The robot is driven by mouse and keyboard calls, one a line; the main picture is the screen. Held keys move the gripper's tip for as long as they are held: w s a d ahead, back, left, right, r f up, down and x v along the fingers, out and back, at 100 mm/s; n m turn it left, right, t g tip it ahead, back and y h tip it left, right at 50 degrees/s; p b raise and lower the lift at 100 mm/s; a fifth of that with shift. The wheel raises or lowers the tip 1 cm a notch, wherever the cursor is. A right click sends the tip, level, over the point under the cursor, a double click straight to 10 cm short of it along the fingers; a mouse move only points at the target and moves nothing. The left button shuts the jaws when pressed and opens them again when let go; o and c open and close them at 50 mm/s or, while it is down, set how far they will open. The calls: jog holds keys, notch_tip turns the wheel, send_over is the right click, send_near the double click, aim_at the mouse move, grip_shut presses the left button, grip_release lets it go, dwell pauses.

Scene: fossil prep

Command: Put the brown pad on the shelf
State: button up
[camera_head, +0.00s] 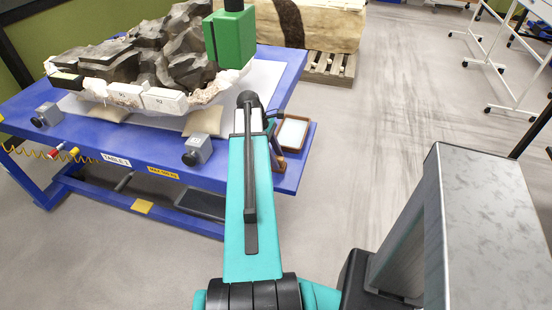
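I cannot single out the brown pad with certainty. Two tan, cushion-like pads lie under the front of the fossil block on the blue table, a right one (203,120) and a left one (110,112). A brown-rimmed tray with a pale inside (292,133) is at the table's right end, just right of my arm's far end. My gripper (271,118) is mostly hidden at the far end of my teal arm, over the table's right side. Its fingers and anything between them cannot be made out. A blue lower shelf (165,207) runs under the table.
The blue table (135,150) carries a large dark fossil block (130,60) with white labels. Grey clamps (198,149) line the front edge. A dark flat item (202,205) is on the lower shelf. Floor at right is open, with white racks (500,60) beyond.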

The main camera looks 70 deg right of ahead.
jog(key=b+v, duration=0.1)
jog(key=v, duration=1.1)
jog(key=shift+s, duration=0.15)
dwell(1.0)
